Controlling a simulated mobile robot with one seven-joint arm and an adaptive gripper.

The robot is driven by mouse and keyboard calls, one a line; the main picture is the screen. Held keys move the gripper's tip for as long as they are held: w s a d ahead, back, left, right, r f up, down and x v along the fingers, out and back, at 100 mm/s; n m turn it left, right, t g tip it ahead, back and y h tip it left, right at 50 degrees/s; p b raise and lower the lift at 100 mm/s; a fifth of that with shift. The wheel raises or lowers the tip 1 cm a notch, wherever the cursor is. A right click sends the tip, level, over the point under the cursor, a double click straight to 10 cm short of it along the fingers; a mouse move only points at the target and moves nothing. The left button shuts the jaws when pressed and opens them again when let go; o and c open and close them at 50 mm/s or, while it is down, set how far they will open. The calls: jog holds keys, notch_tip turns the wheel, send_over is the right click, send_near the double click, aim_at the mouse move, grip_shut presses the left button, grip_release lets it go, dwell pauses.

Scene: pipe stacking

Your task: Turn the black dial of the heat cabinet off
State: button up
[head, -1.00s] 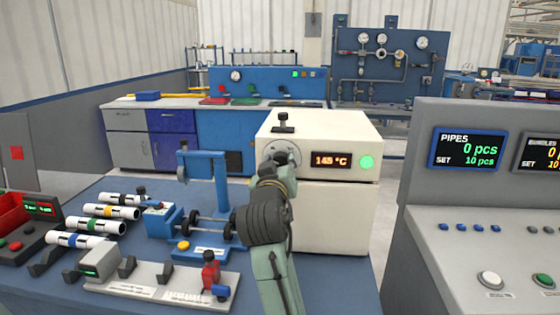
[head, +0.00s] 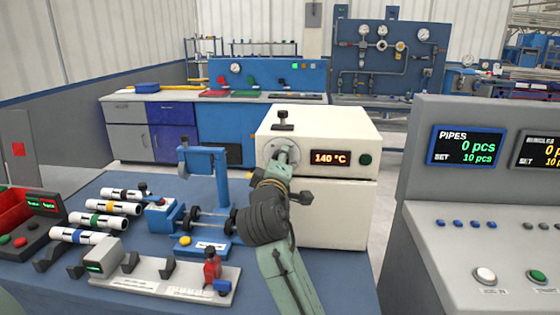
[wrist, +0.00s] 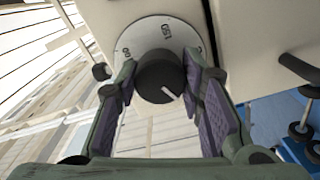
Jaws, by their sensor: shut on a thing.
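The heat cabinet (head: 345,135) is the cream-white box on the bench, with an orange display (head: 330,158) reading 140 °C. Its round lamp (head: 365,159) is dark green, not bright. In the wrist view the black dial (wrist: 158,76) sits on a pale round scale plate (wrist: 150,35) with numbers, its white pointer mark aimed to the lower right. My gripper (head: 284,154) is at the cabinet's front face. In the wrist view its two fingers (wrist: 160,84) are on either side of the dial, shut on it. In the head view my gripper mostly hides the dial.
A black-knobbed handle (head: 283,120) stands on the cabinet's top. Left of my arm are a blue clamp stand (head: 220,180), several white pipes (head: 95,220) and a grey rack (head: 170,275). A grey control console (head: 440,225) stands at right.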

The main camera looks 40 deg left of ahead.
jog(key=shift+n, duration=0.6)
jog(key=o, duration=1.2)
jog(key=shift+c, duration=0.2)
jog(key=shift+s, duration=0.1)
jog(key=v, duration=1.2)
